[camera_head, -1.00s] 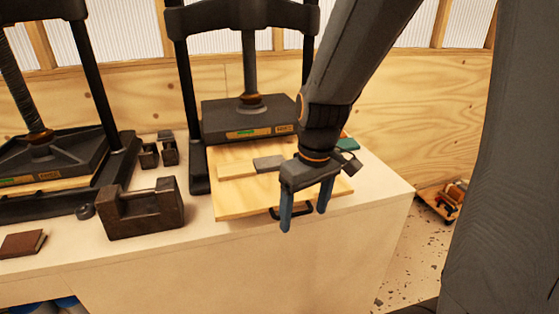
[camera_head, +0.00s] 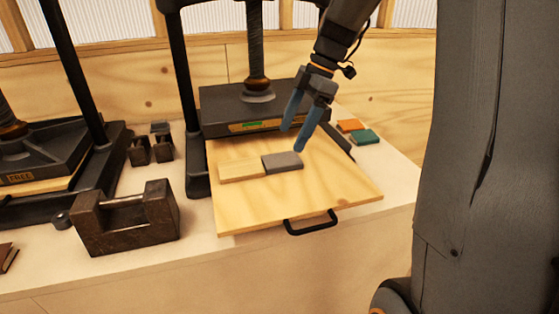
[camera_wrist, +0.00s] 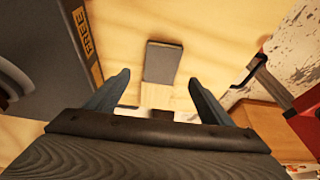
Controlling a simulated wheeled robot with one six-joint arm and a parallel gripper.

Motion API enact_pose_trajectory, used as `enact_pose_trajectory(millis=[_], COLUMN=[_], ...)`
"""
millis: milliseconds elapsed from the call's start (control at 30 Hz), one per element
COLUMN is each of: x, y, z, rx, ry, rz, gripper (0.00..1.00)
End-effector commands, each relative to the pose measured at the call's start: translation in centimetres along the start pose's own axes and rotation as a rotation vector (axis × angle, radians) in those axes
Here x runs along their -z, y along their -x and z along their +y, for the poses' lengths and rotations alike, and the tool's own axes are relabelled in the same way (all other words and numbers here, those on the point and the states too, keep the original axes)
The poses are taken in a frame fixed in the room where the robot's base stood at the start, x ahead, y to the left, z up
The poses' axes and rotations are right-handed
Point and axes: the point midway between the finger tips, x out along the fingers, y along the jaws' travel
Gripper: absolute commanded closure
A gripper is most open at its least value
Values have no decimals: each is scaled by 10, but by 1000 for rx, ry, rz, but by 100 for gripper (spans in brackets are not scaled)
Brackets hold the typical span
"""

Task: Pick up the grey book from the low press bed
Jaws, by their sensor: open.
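The grey book (camera_head: 282,162) lies flat on the pale wooden press bed (camera_head: 330,195), which sticks out from under the dark press plate. Its left end is against or very close to a pale wooden block (camera_head: 240,168). My gripper (camera_head: 293,139) is open and empty, with its blue fingers pointing down just above and behind the book's right part. In the wrist view the grey book (camera_wrist: 162,62) shows ahead of and between the open fingertips, with the pale block (camera_wrist: 155,96) nearer. I see no contact with the book.
The press plate (camera_head: 250,107) hangs behind the book, close to my gripper. A black handle (camera_head: 311,224) is on the bed's front edge. A rusty iron block (camera_head: 127,218) stands left on the bench. Orange (camera_head: 350,126) and green (camera_head: 366,137) books lie to the right. The bed's front is clear.

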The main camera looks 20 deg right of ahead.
Motion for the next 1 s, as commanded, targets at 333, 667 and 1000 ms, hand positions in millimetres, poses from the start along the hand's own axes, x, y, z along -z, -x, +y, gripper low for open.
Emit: enact_pose_trajectory(millis=[333,667,1000], x=[-1,-1,-1], y=[-40,-68,-67], z=[-4,-3,-3], rx=[4,1,1], ry=[-4,-1,0], rz=[-1,-2,-3], gripper=[25,25,57])
